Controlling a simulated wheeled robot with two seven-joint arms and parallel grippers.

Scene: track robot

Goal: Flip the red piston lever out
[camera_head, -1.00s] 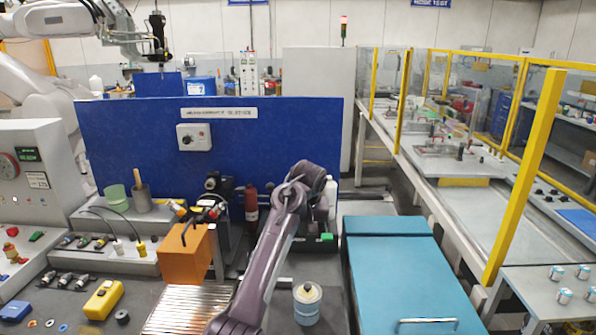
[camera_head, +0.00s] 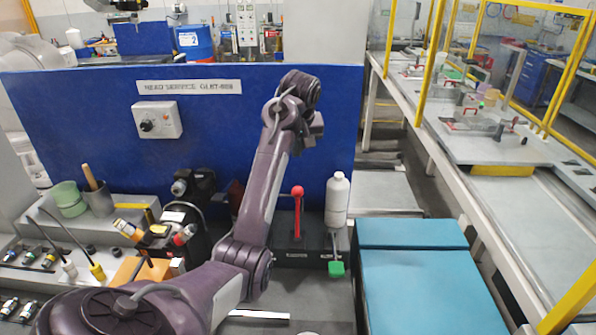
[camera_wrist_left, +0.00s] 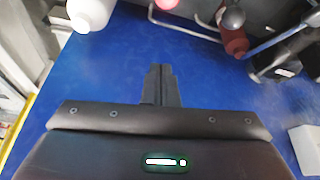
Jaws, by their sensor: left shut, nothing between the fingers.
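The red lever (camera_head: 297,205) stands upright with a round red knob on a dark base (camera_head: 290,252) before the blue panel. Its knob (camera_wrist_left: 168,3) is just visible at the top edge of the left wrist view. My left gripper (camera_head: 316,126) is above the lever, close to the blue panel in the head view, and apart from it. Its fingers (camera_wrist_left: 160,72) are shut and empty in the left wrist view, with the blue panel behind them. My right gripper is not in view.
A white bottle (camera_head: 338,200) stands right of the lever, with a green-ended handle (camera_head: 336,269) below it. A red bottle (camera_wrist_left: 235,40) is partly hidden by my arm in the head view. A teal-topped bench (camera_head: 425,290) is at right. The blue panel (camera_head: 90,110) stands behind.

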